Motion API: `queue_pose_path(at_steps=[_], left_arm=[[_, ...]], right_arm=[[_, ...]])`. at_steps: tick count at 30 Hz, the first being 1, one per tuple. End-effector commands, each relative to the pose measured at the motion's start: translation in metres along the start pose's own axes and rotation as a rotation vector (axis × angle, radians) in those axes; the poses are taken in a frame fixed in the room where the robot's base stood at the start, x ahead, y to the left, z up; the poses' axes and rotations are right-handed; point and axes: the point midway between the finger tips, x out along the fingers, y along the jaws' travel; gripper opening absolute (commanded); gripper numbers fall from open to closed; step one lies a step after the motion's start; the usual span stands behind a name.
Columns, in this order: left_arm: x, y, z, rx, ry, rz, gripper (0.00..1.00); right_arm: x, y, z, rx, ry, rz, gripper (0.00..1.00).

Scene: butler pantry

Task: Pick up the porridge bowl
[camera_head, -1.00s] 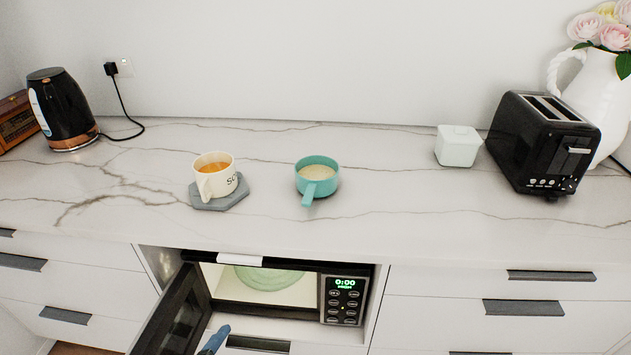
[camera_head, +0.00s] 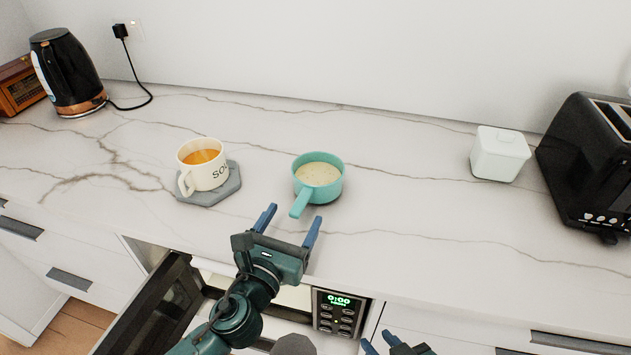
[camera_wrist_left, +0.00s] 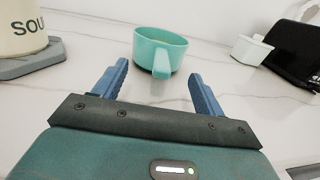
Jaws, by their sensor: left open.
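The porridge bowl (camera_head: 331,190) is teal with a stubby handle and holds pale porridge. It stands upright on the counter, its handle towards me. My left gripper (camera_head: 289,224) is open and empty just in front of the handle, with a finger to either side of the handle's line. In the left wrist view the bowl (camera_wrist_left: 152,44) sits beyond and between the open fingers of my left gripper (camera_wrist_left: 157,88), apart from them. My right gripper (camera_head: 384,342) shows only in part at the bottom edge, and its opening is unclear.
A soup mug (camera_head: 206,174) on a grey hexagonal coaster (camera_head: 227,190) stands left of the bowl. A white lidded jar (camera_head: 499,155) and black toaster (camera_head: 590,160) are to the right, a kettle (camera_head: 68,75) far left. An open microwave door (camera_head: 150,312) hangs below the counter edge.

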Motion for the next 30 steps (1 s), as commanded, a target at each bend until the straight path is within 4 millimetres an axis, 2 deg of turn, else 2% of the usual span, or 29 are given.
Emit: queue_pose_path(at_steps=[7,16,24,30], left_arm=[[0.020,0.000,0.001,-0.002,0.000,0.000,0.71],[0.060,0.000,0.000,-0.002,0.001,0.001,0.71],[0.064,-0.001,0.000,-0.003,0.001,0.000,0.71],[0.064,0.000,0.000,-0.003,0.001,0.000,0.55]], right_arm=[[0.000,0.003,-0.002,-0.001,0.001,0.006,0.32],[0.001,0.005,-0.007,-0.002,0.009,0.011,0.32],[0.002,0.006,-0.007,-0.003,0.009,0.012,0.32],[0.002,0.006,-0.007,-0.003,0.008,0.012,0.32]])
